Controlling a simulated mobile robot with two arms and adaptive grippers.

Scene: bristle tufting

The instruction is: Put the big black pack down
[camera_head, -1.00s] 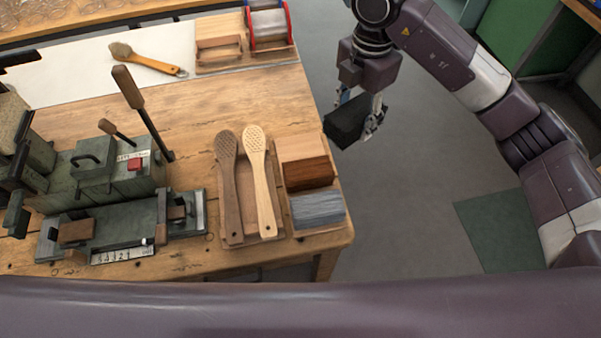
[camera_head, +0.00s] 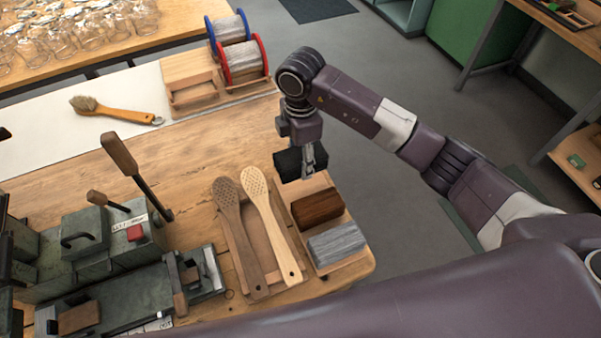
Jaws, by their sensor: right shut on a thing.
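The big black pack (camera_head: 288,163) is a dark block held by my right gripper (camera_head: 309,172). The gripper is shut on it, above the back end of a wooden tray (camera_head: 349,272) near the table's right edge. That tray holds a brown block (camera_head: 317,208) and a grey bristle pack (camera_head: 336,243). I cannot tell whether the black pack touches the tray. My left gripper is not in view.
Two perforated brush bodies, one dark (camera_head: 239,236) and one pale (camera_head: 270,220), lie left of the tray. A green machine (camera_head: 113,248) with upright levers stands at left. A finished brush (camera_head: 115,110) and wire spools (camera_head: 243,60) are farther back.

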